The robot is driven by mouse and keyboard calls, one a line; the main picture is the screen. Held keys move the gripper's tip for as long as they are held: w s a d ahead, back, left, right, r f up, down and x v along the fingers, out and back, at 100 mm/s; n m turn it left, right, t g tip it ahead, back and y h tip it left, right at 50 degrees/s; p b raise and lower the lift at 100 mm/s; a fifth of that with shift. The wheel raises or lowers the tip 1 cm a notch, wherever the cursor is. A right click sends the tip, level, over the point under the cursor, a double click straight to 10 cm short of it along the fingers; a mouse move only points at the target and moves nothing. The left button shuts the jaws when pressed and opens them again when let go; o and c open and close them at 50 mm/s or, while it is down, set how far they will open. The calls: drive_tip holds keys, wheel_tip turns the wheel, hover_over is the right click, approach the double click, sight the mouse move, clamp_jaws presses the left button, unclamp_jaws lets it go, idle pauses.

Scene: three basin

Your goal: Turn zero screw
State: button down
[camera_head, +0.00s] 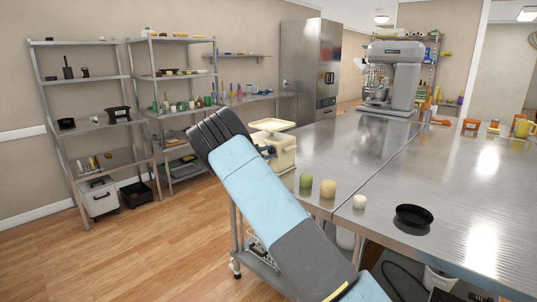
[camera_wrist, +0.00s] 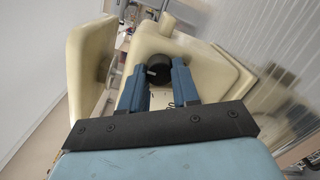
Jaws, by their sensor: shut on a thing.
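The cream scale (camera_head: 284,157) stands at the near left corner of the metal table, with its pan (camera_head: 271,125) on top. In the wrist view the scale's cream body (camera_wrist: 208,62) fills the middle and right. The zero screw (camera_wrist: 156,73), a round black knob with a small pale mark, is on the scale's side. My gripper (camera_wrist: 158,80) has its two blue fingers on either side of the knob and is shut on it. In the head view my gripper (camera_head: 265,151) is at the scale's left side, partly behind my arm, and the knob cannot be made out.
Green (camera_head: 305,181), yellowish (camera_head: 328,188) and white (camera_head: 359,202) round items and a black bowl (camera_head: 413,222) sit near the table's front edge. A grey mixer (camera_head: 393,75) stands at the back. Shelves (camera_head: 100,110) line the left wall. The middle of the table is clear.

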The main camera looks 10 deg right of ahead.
drive_tip(key=shift+n, duration=0.3)
drive_tip(key=n, duration=0.4)
drive_tip(key=shift+f, duration=0.1)
drive_tip(key=n, duration=0.5)
drive_tip(key=shift+t, duration=0.3)
drive_tip(key=c, duration=0.8)
unclamp_jaws()
drive_tip(key=shift+s+a, duration=0.1)
drive_tip(key=v, duration=1.3)
drive_tip(key=shift+s+a+f, duration=0.1)
drive_tip(key=shift+a+f, duration=0.2)
